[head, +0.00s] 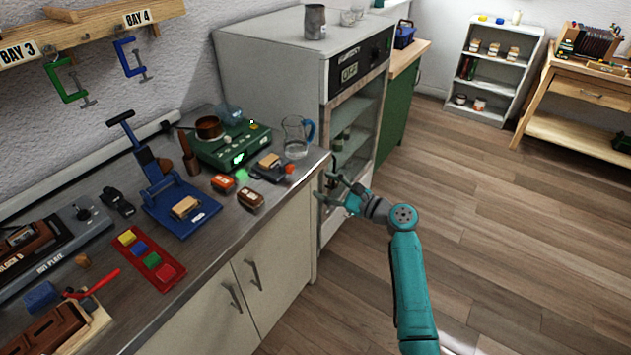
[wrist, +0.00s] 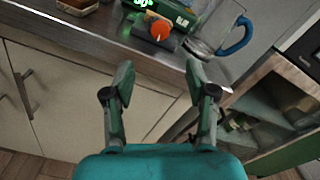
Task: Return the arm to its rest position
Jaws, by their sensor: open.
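My arm (head: 408,265) is teal and reaches up from the lower right in the head view. My gripper (head: 328,187) is at its far end, just off the right front corner of the counter, in front of the grey cabinet. In the wrist view my gripper (wrist: 160,80) has its two fingers spread wide apart with nothing between them. The counter's front edge and a small device with an orange knob (wrist: 160,29) lie beyond the fingertips.
The counter (head: 225,232) holds a blue press (head: 180,205), a green scale (head: 230,145), a glass jug (head: 296,140) and a red tray (head: 150,262). The grey cabinet (head: 270,85) stands close to my gripper. The wooden floor (head: 500,220) at right is clear.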

